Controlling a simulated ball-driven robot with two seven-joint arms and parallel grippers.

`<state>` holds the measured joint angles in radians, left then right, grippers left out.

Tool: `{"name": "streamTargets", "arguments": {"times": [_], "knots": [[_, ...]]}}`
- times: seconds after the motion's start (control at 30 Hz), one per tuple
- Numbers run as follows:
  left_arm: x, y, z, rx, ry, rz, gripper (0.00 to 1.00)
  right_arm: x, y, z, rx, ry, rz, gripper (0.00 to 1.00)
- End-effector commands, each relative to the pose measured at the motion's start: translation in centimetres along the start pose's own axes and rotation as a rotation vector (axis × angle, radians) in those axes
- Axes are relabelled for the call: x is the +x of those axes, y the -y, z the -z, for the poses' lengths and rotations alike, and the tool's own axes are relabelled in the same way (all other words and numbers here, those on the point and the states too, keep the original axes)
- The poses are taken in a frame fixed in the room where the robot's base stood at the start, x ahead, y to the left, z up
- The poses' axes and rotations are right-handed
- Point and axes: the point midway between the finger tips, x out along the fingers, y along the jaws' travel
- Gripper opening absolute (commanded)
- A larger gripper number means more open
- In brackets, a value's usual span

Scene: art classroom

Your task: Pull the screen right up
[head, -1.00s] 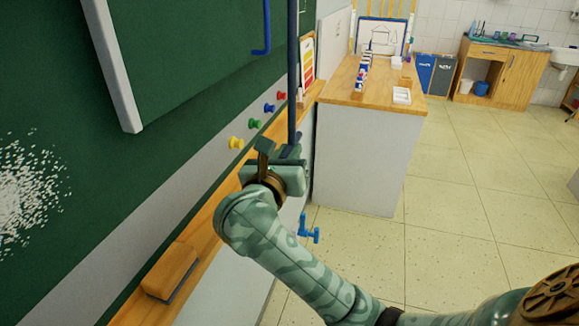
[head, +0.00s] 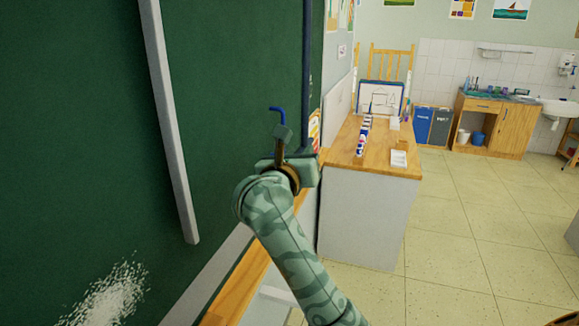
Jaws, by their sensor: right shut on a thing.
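My right gripper (head: 289,153) is beside the green board, to the left of the wooden-topped counter. Its jaws are shut at the lower end of a dark blue upright pole (head: 306,70), which runs up out of the picture. The jaws hide the exact contact. A short bent blue piece (head: 279,110) shows just above the gripper; I cannot tell whether it joins the pole. My left gripper is out of view.
A wooden ledge (head: 238,288) runs below the board (head: 70,150), under my arm. The wooden-topped counter (head: 385,165) stands close on the right, with paints and a drawing on it. The tiled floor (head: 450,230) is clear farther right.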

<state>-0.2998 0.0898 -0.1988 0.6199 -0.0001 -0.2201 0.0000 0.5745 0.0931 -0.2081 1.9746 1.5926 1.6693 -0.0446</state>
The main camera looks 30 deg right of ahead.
Motion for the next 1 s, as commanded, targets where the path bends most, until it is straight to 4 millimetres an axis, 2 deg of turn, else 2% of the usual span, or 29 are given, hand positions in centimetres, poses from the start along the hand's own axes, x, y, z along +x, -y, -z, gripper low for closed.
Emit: {"name": "streamTargets", "arguments": {"times": [0.03, 0.13, 0.27, 0.43, 0.6, 0.7, 0.8, 1.0], "knots": [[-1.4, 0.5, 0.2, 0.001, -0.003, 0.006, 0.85, -0.1, 0.3, -1.9, 0.001, 0.008, -0.007, 0.0], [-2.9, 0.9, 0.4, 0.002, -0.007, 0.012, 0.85, -0.1, 0.7, -3.9, 0.002, 0.008, -0.009, 0.0], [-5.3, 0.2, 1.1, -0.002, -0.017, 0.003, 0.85, -0.1, 1.3, -7.0, 0.002, 0.008, -0.009, 0.0], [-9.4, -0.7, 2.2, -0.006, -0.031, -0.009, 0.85, -0.1, 2.4, -12.5, 0.003, 0.008, -0.008, 0.0], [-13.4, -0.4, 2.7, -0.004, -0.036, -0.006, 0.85, -0.1, 3.5, -18.1, 0.003, 0.008, -0.008, 0.0], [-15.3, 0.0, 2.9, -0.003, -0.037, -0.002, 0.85, -0.1, 4.0, -20.8, 0.002, 0.008, -0.009, 0.0], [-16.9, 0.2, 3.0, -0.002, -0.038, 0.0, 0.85, -0.1, 4.5, -23.1, 0.0, 0.008, -0.008, 0.0], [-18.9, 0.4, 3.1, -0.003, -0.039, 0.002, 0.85, -0.1, 5.0, -26.1, -0.001, 0.007, -0.007, 0.0]]}}
